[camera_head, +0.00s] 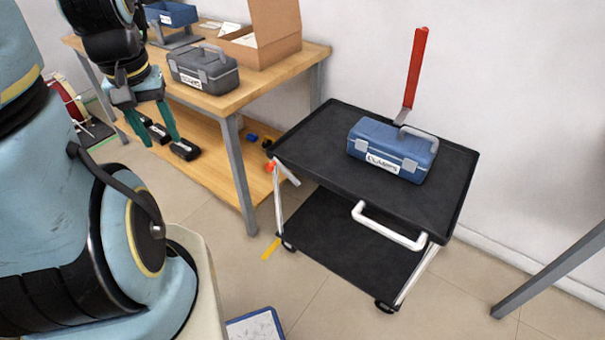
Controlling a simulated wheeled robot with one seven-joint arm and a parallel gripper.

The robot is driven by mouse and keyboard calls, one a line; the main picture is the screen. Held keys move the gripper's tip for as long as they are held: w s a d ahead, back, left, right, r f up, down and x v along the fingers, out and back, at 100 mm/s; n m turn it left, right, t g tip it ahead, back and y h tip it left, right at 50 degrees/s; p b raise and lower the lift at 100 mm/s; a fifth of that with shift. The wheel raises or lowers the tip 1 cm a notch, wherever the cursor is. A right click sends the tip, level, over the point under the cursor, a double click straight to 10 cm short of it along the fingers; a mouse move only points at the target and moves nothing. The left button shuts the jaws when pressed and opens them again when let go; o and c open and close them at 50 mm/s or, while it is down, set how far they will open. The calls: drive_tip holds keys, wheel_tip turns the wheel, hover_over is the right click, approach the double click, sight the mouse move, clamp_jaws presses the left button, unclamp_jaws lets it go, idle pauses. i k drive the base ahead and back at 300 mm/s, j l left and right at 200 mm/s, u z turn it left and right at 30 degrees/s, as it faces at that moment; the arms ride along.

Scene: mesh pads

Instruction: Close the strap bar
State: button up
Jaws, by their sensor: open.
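A red bar (415,68) stands almost upright at the back edge of the black cart (318,135), leaning slightly to the right at its top. Its lower end meets a grey metal bracket on the cart, and it looks like the strap bar. A blue toolbox (392,150) with a white label and grey handle sits on the cart top, in front of the bar. My gripper (167,142) is at the upper left, pointing down with its teal fingers spread apart and nothing between them. It is well left of the cart and the bar, in front of the wooden workbench.
The cart has a white front handle (388,228). A slanted grey post (550,272) stands at the right. Floor shows between cart and post.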

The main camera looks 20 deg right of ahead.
sight(421, 36)
drive_tip(key=z, duration=1.8)
